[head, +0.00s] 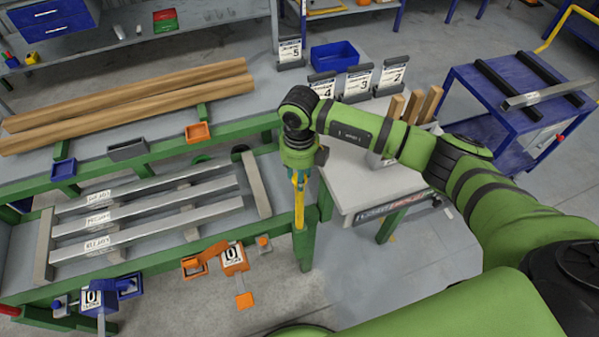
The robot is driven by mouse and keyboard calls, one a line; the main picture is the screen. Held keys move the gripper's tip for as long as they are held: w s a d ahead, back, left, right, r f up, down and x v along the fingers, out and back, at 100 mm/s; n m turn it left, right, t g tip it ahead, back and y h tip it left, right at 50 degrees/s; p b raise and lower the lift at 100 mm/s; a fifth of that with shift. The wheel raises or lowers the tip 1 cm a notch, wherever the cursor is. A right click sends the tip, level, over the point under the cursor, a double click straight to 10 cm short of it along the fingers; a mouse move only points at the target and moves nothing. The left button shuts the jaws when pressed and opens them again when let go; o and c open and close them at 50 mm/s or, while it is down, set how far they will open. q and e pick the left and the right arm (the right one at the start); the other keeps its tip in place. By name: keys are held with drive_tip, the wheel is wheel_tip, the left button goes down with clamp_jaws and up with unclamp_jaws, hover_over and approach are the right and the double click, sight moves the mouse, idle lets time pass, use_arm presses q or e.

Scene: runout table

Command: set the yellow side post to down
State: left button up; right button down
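The yellow side post (299,213) shows as a narrow upright yellow piece at the right end of the green runout table (262,123), beside a green leg. My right gripper (299,186) points down over its upper end, with teal finger parts around the top of the yellow. The gripper hides the post's top, and I cannot tell whether the fingers are closed on it or only around it. My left gripper is not in view.
Metal bars (150,222) lie across the table left of the post. Orange (234,259) and blue (93,299) fixtures line its front edge. Wooden beams (130,105) lie behind. A grey bench (362,187) with wooden blocks and number cards stands right. Floor in front is clear.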

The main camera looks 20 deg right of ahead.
sight(299, 213)
wheel_tip(299, 213, down, 19)
drive_tip(key=b, duration=1.7)
drive_tip(key=shift+f+b, duration=0.1)
drive_tip(key=shift+b, duration=0.25)
drive_tip(key=shift+f+b, duration=0.3)
drive_tip(key=shift+f, duration=0.15)
drive_tip(key=shift+s, duration=0.15)
drive_tip(key=c, duration=0.8)
unclamp_jaws()
drive_tip(key=shift+w, duration=0.2)
wheel_tip(299, 213, up, 12)
drive_tip(key=shift+f, duration=0.1)
